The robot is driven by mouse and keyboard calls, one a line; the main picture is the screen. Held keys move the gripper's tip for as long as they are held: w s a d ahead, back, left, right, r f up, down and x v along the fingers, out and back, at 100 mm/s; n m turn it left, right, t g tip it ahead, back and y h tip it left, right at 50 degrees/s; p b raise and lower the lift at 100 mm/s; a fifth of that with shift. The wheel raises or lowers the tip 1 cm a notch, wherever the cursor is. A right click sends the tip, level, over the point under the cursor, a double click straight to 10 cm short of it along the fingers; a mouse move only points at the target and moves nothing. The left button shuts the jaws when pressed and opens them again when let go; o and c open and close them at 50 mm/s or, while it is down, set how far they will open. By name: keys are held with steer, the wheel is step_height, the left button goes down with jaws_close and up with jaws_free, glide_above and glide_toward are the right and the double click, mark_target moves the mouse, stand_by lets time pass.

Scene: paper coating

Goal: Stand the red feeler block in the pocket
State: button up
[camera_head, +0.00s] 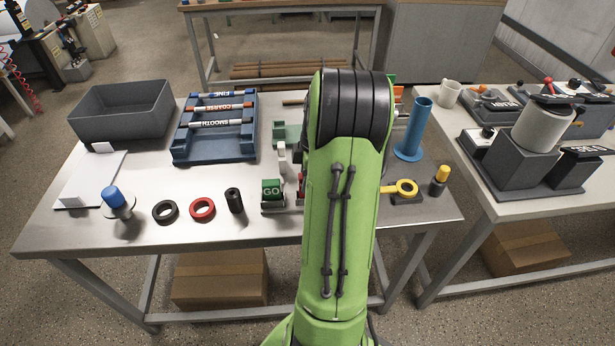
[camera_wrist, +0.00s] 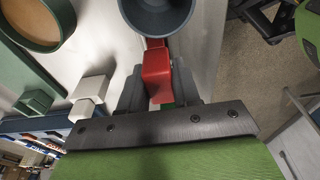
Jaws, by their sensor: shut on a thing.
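The red feeler block (camera_wrist: 157,75) is between the fingers of my gripper (camera_wrist: 159,90) in the wrist view, and the gripper is shut on it. A red sliver (camera_head: 301,180) shows beside my arm in the head view; I cannot tell how much of it is the block. A green block marked GO (camera_head: 272,188) stands in a small grey holder (camera_head: 273,208) just left of my arm. My arm hides my gripper and the area right of the GO block in the head view. The pocket is not clearly visible in either view.
A dark blue-grey round cup or tube (camera_wrist: 157,16) is close beyond the red block. A white block (camera_wrist: 92,88) is left of the fingers. Black (camera_head: 165,211) and red rings (camera_head: 202,209) lie left.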

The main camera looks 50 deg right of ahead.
steer(key=shift+f+b, duration=0.55)
steer(key=shift+f, duration=0.25)
steer(key=o, duration=1.1)
steer(key=shift+r, duration=0.1)
steer(key=r+p, duration=0.1)
steer(key=r, duration=0.4)
steer(key=s+d+r+p, duration=0.1)
steer(key=r+p, duration=0.1)
steer(key=r, duration=0.3)
steer(key=r+p, duration=0.2)
steer(key=r, duration=0.3)
steer(key=shift+s+d+r, duration=0.25)
steer(key=shift+s+d, duration=0.05)
steer(key=shift+s, duration=0.1)
